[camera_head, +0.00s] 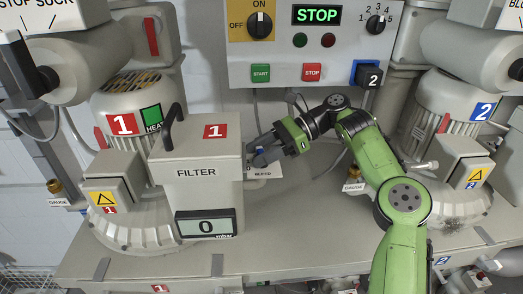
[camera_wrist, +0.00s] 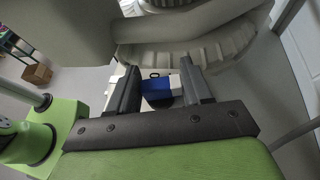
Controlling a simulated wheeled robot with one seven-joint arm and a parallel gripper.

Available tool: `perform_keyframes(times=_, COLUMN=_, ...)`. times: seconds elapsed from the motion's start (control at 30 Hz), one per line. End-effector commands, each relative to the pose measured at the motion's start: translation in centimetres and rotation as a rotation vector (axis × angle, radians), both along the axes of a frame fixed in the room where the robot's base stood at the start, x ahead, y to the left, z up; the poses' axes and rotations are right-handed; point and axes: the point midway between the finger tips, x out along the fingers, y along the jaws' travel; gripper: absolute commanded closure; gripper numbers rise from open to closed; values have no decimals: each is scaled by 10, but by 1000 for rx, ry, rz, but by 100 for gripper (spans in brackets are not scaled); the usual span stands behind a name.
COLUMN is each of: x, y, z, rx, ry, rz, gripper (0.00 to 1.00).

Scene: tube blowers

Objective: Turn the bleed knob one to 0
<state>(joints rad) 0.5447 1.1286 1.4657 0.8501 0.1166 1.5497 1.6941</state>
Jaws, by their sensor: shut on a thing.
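My gripper (camera_head: 256,150) reaches in from the right to the bleed fitting just right of the filter box marked red 1. In the wrist view my gripper (camera_wrist: 160,68) has its two dark fingers either side of a blue piece, the bleed knob one (camera_wrist: 156,83), and is shut on it. The white bleed plate (camera_head: 262,174) shows below the fingers in the head view, with "BLEED" readable and part of its scale hidden. The knob's pointer setting cannot be read, as the fingers cover most of it.
The filter box (camera_head: 197,150) stands close left of my gripper, with a display (camera_head: 206,224) reading 0 mbar. A control panel (camera_head: 310,45) showing STOP is above. The bench front (camera_head: 300,235) is mostly clear.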

Motion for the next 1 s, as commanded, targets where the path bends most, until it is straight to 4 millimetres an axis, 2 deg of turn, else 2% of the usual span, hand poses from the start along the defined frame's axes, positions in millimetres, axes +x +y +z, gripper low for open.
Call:
perform_keyframes(times=0.67, x=0, y=1, z=2, rx=2, ry=-5, rz=53, gripper=81)
perform_keyframes(times=0.7, x=0, y=1, z=2, rx=2, ry=-5, rz=53, gripper=44)
perform_keyframes(times=0.8, x=0, y=1, z=1, rx=1, ry=-4, rz=54, gripper=30)
perform_keyframes(times=1.0, x=0, y=0, z=1, rx=0, ry=-2, rz=53, gripper=30)
